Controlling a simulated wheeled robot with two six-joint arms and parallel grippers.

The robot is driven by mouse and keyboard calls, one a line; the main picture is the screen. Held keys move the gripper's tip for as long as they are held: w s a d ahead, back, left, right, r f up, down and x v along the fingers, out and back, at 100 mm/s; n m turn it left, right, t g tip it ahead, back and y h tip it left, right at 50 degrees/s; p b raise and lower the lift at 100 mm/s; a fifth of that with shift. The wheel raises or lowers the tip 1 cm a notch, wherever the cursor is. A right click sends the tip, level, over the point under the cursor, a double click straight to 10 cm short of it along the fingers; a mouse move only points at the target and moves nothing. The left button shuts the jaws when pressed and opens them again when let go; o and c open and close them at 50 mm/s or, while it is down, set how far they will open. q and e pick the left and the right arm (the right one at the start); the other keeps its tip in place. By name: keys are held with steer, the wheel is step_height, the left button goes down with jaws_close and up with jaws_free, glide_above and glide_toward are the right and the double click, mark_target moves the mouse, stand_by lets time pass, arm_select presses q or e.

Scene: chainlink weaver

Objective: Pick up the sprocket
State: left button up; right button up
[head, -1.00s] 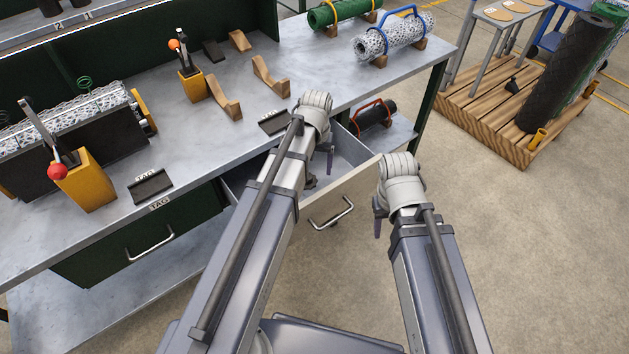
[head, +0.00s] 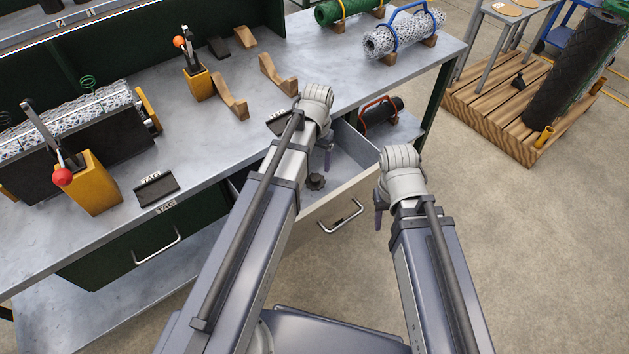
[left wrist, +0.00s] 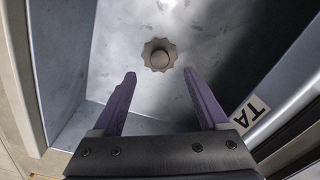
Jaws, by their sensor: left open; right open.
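The sprocket (head: 316,182) is a small dark toothed disc lying on the floor of the open drawer (head: 352,158).
The drawer walls (left wrist: 60,60) stand close around my left gripper. The workbench (head: 215,130) carries wooden cradles (head: 278,75), a yellow lever block (head: 92,185) and mesh rolls (head: 405,33). A black roll (head: 380,112) lies on a lower shelf.

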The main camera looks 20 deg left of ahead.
mark_target(316, 177)
arm_select(q)
steer(key=shift+f+b, duration=3.2)
steer(key=shift+f, duration=0.35)
steer(key=shift+r, duration=0.1)
jaws_close()
